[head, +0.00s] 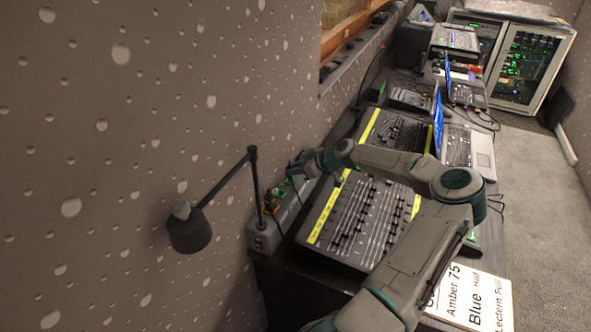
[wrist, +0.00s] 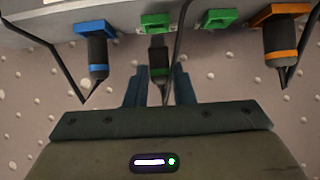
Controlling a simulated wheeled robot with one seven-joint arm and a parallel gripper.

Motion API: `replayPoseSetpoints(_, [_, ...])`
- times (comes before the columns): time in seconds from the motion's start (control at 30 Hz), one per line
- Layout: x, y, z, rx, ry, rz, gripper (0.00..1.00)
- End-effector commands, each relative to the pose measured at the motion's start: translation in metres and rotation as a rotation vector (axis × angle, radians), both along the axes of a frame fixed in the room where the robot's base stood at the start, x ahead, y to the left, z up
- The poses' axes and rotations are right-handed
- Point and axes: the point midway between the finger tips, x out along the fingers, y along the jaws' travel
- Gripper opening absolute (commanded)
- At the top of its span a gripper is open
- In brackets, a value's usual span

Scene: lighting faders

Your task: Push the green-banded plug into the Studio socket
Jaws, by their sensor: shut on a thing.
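The green-banded plug (wrist: 158,60) is dark and points its tip toward a grey socket box (wrist: 120,13). My gripper (wrist: 158,88) is shut on it, with one blue-grey finger on each side. The plug's tip is just below a green socket (wrist: 157,19), roughly in line with it; I cannot tell whether they touch. A second green socket (wrist: 218,19) to the right is empty. No socket name is legible, so I cannot tell which is Studio. In the head view my gripper (head: 301,168) is at the box's far end, and the plug is not clearly visible.
A blue socket with a blue-banded plug (wrist: 97,58) is on the left, an orange socket with an orange-banded plug (wrist: 280,45) on the right. Thin dark cables hang near the plugs. A mixing desk (head: 355,225) lies beside the box, and a lamp (head: 190,228) stands near the wall.

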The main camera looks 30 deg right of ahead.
Motion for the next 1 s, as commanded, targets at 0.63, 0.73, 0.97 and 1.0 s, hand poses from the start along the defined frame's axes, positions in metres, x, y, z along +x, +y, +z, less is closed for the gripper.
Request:
replayPoseSetpoints(0.63, [0.0, 0.0001, -0.0049, 0.0, 0.0, 0.0, 0.0])
replayPoseSetpoints(0.73, [0.0, 0.0001, -0.0061, 0.0, 0.0, 0.0, 0.0])
replayPoseSetpoints(0.97, [0.0001, 0.0001, -0.0088, 0.0, 0.0, 0.0, 0.0])
replayPoseSetpoints(1.0, [0.0001, 0.0, -0.0091, 0.0, 0.0, 0.0, 0.0])
